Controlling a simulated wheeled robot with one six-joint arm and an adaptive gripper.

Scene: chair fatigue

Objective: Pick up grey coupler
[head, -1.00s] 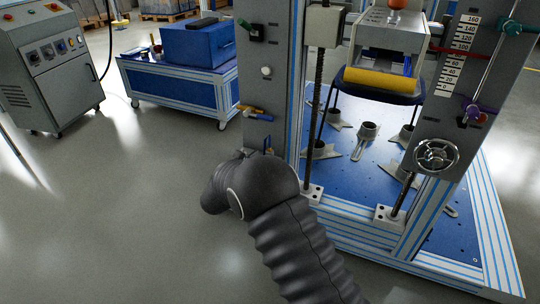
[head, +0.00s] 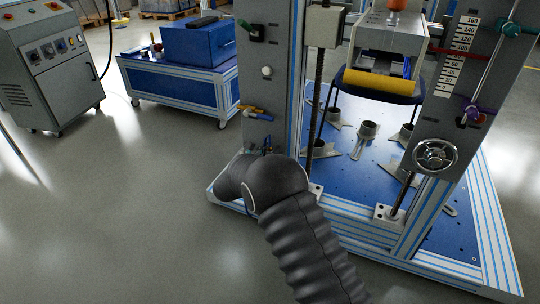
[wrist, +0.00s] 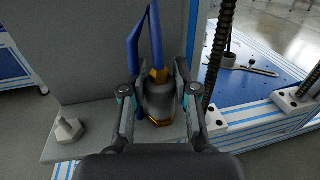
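In the wrist view a grey coupler (wrist: 158,100) with brass hex parts at its top and bottom stands upright on a grey ledge against a grey panel. A blue hose (wrist: 134,48) rises beside it. My gripper (wrist: 160,84) has its fingers apart, one on each side of the coupler. A narrow gap shows at the left finger; contact on the right is unclear.
A smaller grey hex-based piece (wrist: 68,130) stands on the ledge to the left. A threaded rod (wrist: 217,50) and the blue perforated plate (wrist: 245,88) lie to the right. In the head view, blue and yellow-handled fittings (head: 256,112) stick out of the column above my arm.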

